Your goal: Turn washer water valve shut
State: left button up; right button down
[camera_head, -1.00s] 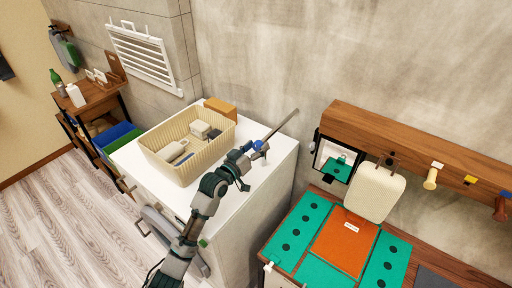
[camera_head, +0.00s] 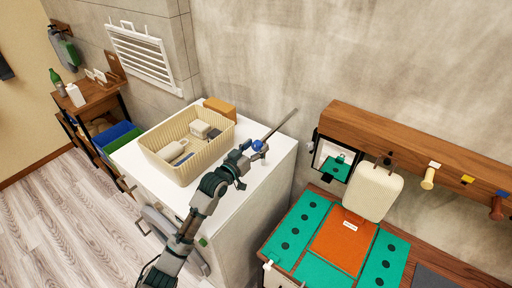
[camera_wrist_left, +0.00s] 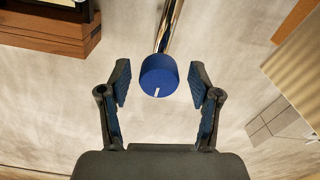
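The washer water valve has a round blue knob (camera_head: 258,145) with a short white mark, on a shiny metal pipe (camera_head: 281,124) that runs toward the wall. The knob also shows in the left wrist view (camera_wrist_left: 159,76), between and just beyond the fingertips. My left gripper (camera_head: 249,149) is just in front of the knob above the washer's white top (camera_head: 262,182). In the left wrist view the left gripper (camera_wrist_left: 159,85) is open, with a finger on each side of the knob and gaps on both sides. My right gripper is not in view.
A cream basket (camera_head: 166,168) with small items stands on the washer, with an orange-brown block (camera_head: 220,106) behind it. A wooden rail with pegs (camera_head: 425,150) and a bench with green and orange panels (camera_head: 345,240) lie to the right. A wall vent (camera_head: 143,57) is at upper left.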

pick_arm(q)
jog(key=v, duration=1.2)
jog(key=shift+f, duration=0.1)
